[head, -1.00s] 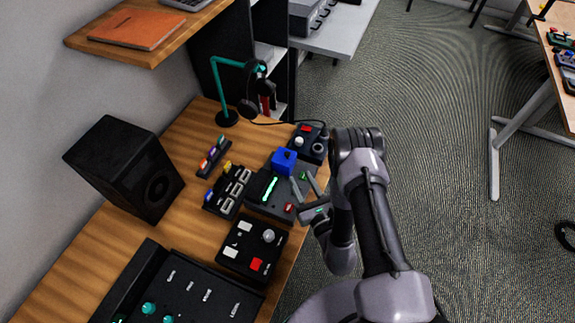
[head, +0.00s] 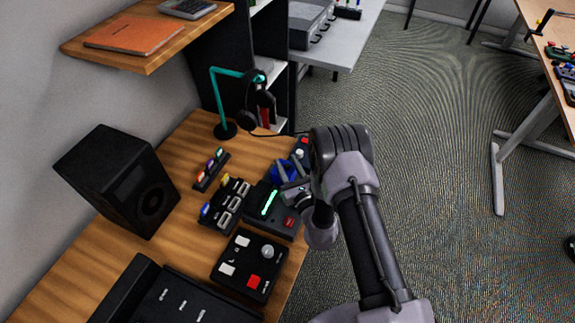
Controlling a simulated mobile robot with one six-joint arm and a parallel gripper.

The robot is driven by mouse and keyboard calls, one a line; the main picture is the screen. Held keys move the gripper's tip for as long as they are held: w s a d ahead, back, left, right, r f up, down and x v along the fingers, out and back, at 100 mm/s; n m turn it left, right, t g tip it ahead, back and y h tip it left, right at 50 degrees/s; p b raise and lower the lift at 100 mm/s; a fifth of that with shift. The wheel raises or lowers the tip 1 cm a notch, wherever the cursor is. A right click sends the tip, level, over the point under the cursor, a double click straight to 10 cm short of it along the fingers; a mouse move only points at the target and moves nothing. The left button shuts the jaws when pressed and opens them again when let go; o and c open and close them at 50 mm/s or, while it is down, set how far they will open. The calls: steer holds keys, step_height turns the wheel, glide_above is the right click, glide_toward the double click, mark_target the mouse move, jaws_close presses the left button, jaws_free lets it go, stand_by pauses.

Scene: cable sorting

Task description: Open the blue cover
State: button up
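The blue cover (head: 286,174) sits at the far right part of a black device (head: 285,221) with a glowing green strip and a red button. My gripper (head: 287,171) is at the cover, its grey fingers spread and overlapping it in the head view. The fingers look open, one on each side of the cover. Part of the cover is hidden behind my fingers and wrist. I cannot tell whether the fingers touch it or whether the cover is tilted.
A black box with a knob and red button (head: 254,283) lies in front. A connector hub (head: 224,205) and a black speaker (head: 118,180) are to the left. A teal headphone stand (head: 225,130) stands behind. Open floor lies right of the table edge.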

jaws_close()
stand_by(1.2)
